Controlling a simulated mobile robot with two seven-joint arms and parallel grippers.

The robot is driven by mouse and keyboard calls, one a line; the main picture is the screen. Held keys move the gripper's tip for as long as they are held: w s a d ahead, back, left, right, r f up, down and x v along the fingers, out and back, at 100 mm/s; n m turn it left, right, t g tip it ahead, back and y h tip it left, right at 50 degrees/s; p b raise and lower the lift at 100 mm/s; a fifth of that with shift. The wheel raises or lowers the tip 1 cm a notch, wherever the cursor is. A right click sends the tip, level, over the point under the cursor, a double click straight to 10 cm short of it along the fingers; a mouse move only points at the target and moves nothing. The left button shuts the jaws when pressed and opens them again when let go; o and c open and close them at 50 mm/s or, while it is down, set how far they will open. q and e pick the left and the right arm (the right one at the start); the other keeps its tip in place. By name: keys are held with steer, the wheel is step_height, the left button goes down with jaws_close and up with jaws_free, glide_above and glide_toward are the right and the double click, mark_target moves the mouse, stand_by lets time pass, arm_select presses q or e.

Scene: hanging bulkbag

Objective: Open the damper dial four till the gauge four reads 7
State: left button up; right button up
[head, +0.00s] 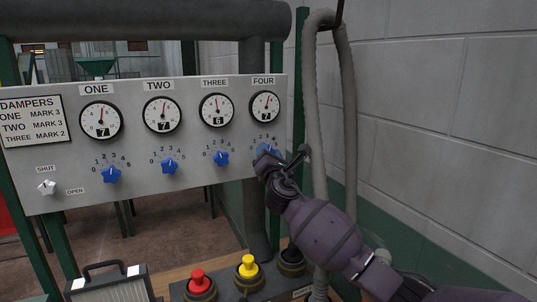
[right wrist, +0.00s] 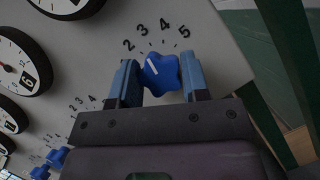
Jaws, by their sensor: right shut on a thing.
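The blue damper dial four (right wrist: 161,73) is in the right wrist view between the fingers of my right gripper (right wrist: 160,82). The gripper is shut on it. The dial's white mark points between the 3 and the 4, nearer the 3. In the head view my right gripper (head: 270,160) covers most of this dial. Gauge four (head: 265,106), under the FOUR label, shows a 7 in its small window, with its needle pointing up and slightly right. My left gripper is not in view.
Dials one (head: 111,175), two (head: 169,166) and three (head: 221,158) sit left on the same grey panel (head: 140,190). Gauges one and two show 7; gauge three shows 6. A hanging hose (head: 315,110) is close right of the panel. Red (head: 198,280) and yellow (head: 248,266) buttons stand below.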

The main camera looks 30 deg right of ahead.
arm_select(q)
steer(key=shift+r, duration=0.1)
arm_select(e)
steer(key=o, duration=0.9)
steer(key=shift+s, duration=0.1)
arm_select(q)
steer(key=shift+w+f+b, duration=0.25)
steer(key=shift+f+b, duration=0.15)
steer(key=shift+b, duration=0.3)
arm_select(e)
steer(key=shift+v, duration=5.35)
